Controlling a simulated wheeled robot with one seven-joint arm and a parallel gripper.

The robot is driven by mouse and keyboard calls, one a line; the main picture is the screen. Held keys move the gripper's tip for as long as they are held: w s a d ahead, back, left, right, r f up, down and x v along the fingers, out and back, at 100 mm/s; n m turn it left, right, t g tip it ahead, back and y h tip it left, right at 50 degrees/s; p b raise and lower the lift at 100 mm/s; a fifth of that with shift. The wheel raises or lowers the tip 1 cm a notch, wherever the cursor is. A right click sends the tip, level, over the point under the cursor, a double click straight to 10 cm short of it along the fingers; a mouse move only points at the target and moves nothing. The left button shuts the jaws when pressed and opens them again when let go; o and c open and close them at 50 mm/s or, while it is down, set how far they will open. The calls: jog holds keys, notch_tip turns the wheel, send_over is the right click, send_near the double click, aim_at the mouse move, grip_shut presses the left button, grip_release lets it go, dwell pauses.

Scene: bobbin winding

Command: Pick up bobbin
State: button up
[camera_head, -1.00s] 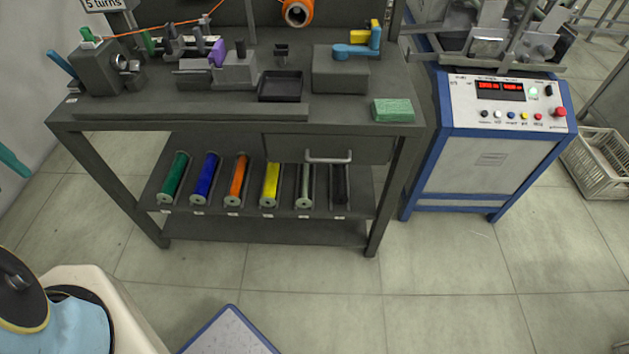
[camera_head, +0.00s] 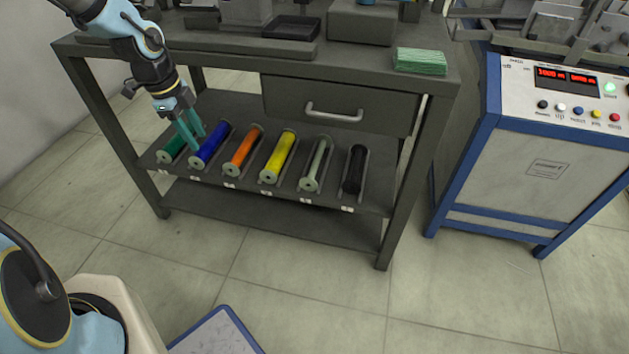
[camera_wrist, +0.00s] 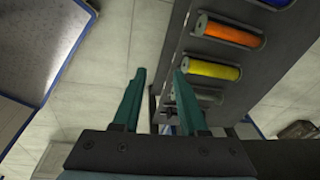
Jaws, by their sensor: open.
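Several bobbins lie in a row in cradles on the bench's middle shelf (camera_head: 120,158): green (camera_head: 173,149), blue (camera_head: 210,147), orange (camera_head: 243,151), yellow (camera_head: 278,157), grey-green (camera_head: 316,164) and black (camera_head: 354,170). My gripper (camera_head: 198,142) points down at the left end of the shelf, its teal fingers apart and appearing near the green and blue bobbins. Its height above them is hard to judge. In the wrist view my gripper (camera_wrist: 160,72) is open with nothing between its fingers. The orange (camera_wrist: 228,33) and yellow (camera_wrist: 212,69) bobbins show right of the fingers, and the right finger partly hides the grey-green one.
The bench top overhangs the shelf, with a drawer (camera_head: 338,104) and its handle above the right-hand bobbins. A bench leg (camera_head: 108,140) stands left of my gripper. A blue-framed machine (camera_head: 540,165) stands to the right.

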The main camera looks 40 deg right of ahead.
jog(key=s+d+f+m+g+h+b, duration=0.1)
jog(key=s+d+f+m+h+b, duration=0.1)
jog(key=d+f+m+b, duration=1)
jog(key=m+g+h+p, duration=0.1)
jog(key=m+h+p, duration=0.25)
jog(key=m, duration=0.25)
send_near(314, 158)
jog(key=shift+y, duration=0.35)
jog(key=b+x, duration=0.1)
jog(key=x, duration=0.8)
jog(key=shift+s+d+f+b, duration=0.1)
jog(key=shift+d+f+b, duration=0.05)
jog(key=shift+d+b, duration=0.2)
grip_shut()
